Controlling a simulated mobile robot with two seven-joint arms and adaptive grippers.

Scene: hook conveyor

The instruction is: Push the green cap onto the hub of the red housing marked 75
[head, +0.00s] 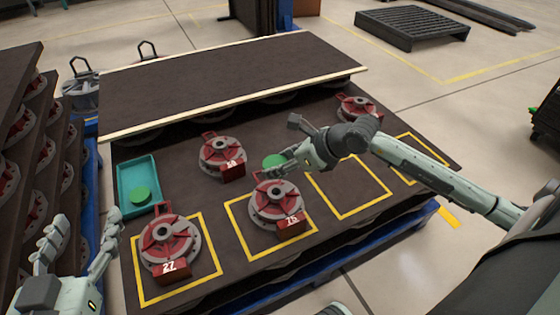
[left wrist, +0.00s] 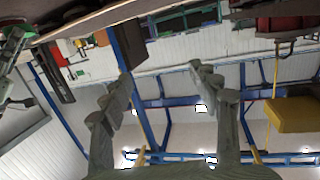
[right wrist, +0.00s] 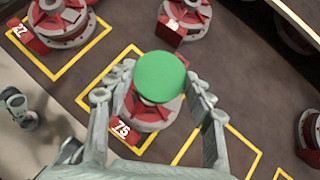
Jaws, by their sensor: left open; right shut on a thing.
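The red housing marked 75 (head: 277,206) sits inside a yellow square on the dark table, and it also shows in the right wrist view (right wrist: 148,112). My right gripper (head: 279,170) is shut on a green cap (head: 273,161) above that housing. In the right wrist view the cap (right wrist: 160,77) lies between the fingertips and covers much of the housing's middle, so the hub is hidden there. I cannot tell the exact gap between cap and hub. My left gripper (head: 80,252) is open and empty at the left, away from the housings; its fingers also show in the left wrist view (left wrist: 163,95).
Housing 27 (head: 170,243) stands left of housing 75. Another numbered housing (head: 222,154) and one more (head: 357,108) stand behind. An empty yellow square (head: 349,187) lies to the right. A raised dark shelf (head: 230,82) spans the back.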

